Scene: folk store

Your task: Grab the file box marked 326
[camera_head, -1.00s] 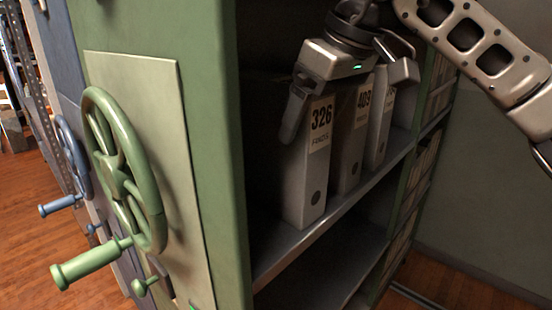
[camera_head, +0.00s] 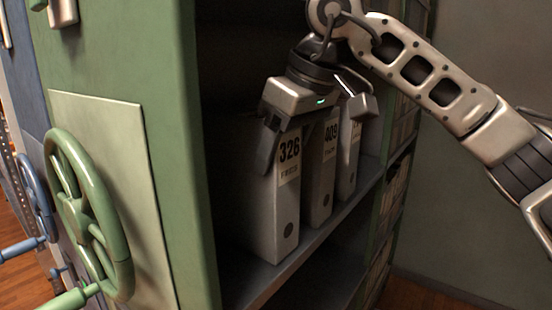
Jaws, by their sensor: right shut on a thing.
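The file box marked 326 (camera_head: 273,215) stands upright on a metal shelf inside the green cabinet, leftmost in a short row. Its label faces me. My right gripper (camera_head: 312,132) comes down from above and is shut on this box. One finger lies along the box's left side and overlaps its upper left edge. The other finger shows further right, over the tops of the neighbouring boxes, and its contact is hidden. The box's bottom is on the shelf. My left gripper is not in view.
The file box marked 409 (camera_head: 320,185) stands close on the right, with another file box (camera_head: 347,165) beyond it. The shelf (camera_head: 300,262) has a bare front strip.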

